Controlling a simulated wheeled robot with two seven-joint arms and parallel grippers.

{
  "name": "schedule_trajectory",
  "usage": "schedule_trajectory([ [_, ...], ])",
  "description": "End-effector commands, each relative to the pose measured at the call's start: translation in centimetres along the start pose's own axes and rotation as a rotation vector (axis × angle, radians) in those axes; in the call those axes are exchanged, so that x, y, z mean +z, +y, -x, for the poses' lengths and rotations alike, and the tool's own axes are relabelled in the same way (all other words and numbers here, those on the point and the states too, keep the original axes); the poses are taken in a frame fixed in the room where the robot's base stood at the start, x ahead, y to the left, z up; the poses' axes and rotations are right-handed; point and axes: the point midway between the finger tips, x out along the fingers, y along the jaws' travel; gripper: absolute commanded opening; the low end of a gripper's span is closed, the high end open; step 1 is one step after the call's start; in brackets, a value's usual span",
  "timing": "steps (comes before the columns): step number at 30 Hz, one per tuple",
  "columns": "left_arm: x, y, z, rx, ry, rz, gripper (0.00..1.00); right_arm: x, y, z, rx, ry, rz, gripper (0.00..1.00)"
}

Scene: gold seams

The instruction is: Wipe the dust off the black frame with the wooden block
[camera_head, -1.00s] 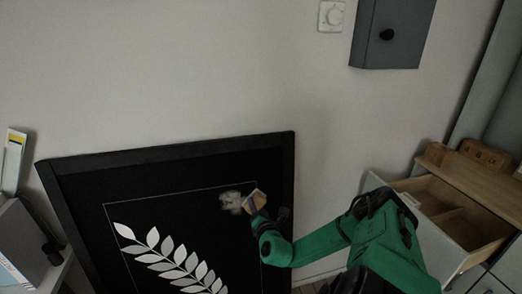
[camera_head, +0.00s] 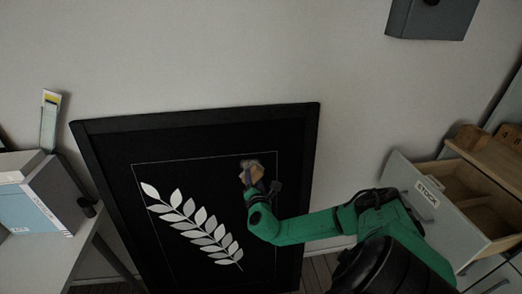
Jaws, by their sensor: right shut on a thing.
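The black frame (camera_head: 130,124) leans against the wall, with a white leaf branch and a thin pale border on its dark panel. A greyish dust patch (camera_head: 248,163) shows near the panel's upper right. My right gripper (camera_head: 256,182) is shut on the wooden block (camera_head: 252,173), which overlaps the lower part of the patch. Whether the block touches the panel is hard to tell. The gripper's fingers are small and dark here. My left gripper is not in view.
An open drawer (camera_head: 436,199) marked "STOCK" juts out at the right, beside my right arm. A grey box (camera_head: 428,20) hangs on the wall above. At the left, a table (camera_head: 60,248) carries a grey and blue case (camera_head: 40,205).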

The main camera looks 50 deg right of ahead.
Motion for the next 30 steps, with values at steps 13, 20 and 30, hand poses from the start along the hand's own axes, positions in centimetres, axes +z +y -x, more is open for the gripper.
schedule_trajectory([
  [13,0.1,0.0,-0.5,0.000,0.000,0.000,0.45,-2.5,2.5,0.0,0.001,-0.001,-0.004,0.07],
  [20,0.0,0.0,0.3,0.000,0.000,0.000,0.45,-2.0,3.5,0.0,0.001,-0.003,-0.001,0.07],
  [30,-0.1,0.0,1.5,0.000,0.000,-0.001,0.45,-0.6,3.7,0.0,0.000,-0.004,0.003,0.07],
])
